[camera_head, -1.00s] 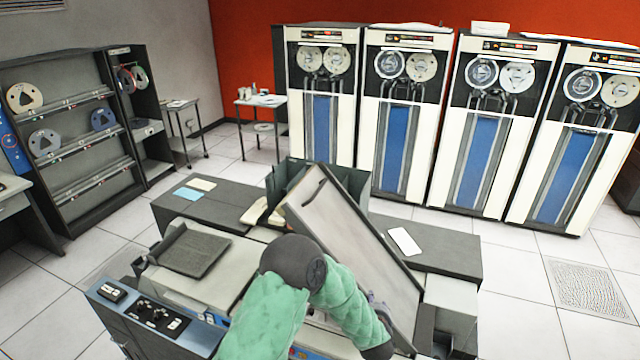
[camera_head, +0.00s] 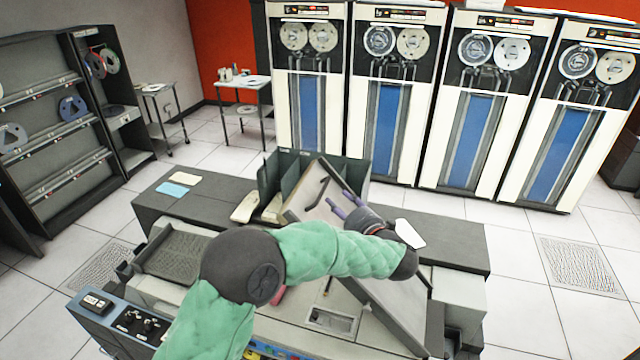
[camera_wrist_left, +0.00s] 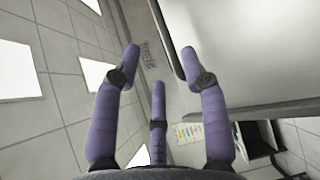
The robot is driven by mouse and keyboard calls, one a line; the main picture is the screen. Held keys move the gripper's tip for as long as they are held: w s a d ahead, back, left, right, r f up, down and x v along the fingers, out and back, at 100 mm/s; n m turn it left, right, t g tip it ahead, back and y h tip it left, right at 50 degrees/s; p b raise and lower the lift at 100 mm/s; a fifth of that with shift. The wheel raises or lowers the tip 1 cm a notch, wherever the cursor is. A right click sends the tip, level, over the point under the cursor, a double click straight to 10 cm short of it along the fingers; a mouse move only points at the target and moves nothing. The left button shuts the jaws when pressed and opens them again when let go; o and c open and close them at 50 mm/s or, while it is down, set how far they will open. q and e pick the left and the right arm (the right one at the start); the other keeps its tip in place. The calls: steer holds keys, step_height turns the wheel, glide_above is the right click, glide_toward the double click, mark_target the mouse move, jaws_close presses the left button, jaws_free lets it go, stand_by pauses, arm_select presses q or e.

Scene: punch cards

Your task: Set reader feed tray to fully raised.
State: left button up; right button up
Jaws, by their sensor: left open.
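The reader feed tray (camera_head: 400,302) is a long pale panel with dark edges, standing tilted over the card reader (camera_head: 285,325). Its upper end is toward the back left and its lower end toward the front right. My left gripper (camera_head: 338,203) has purple fingers and is open in front of the tray's upper part; my green arm hides the tray's middle. In the left wrist view, a large pale panel, likely the tray (camera_wrist_left: 250,45), is just right of the spread fingers (camera_wrist_left: 162,62). Nothing is between them, and I cannot tell whether they touch it. My right gripper is not in view.
A dark desk (camera_head: 200,205) behind the reader holds a blue card (camera_head: 172,189) and dark upright dividers (camera_head: 285,172). A dark ribbed tray (camera_head: 180,253) is at the left, above a control panel (camera_head: 125,318). Tape cabinets (camera_head: 390,120) line the back.

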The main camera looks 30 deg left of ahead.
mark_target(324, 189)
arm_select(q)
steer(key=p+x, duration=0.1)
steer(key=x, duration=0.7)
steer(key=shift+a+f+p, duration=0.2)
steer(key=shift+p, duration=0.15)
steer(key=shift+w+a+r, duration=0.1)
steer(key=shift+w+a, duration=0.15)
steer(key=shift+a, duration=0.05)
steer(key=shift+w+a, duration=0.35)
steer(key=shift+a, duration=0.15)
steer(key=shift+s+d, duration=0.1)
steer(key=shift+c, duration=0.6)
jaws_close()
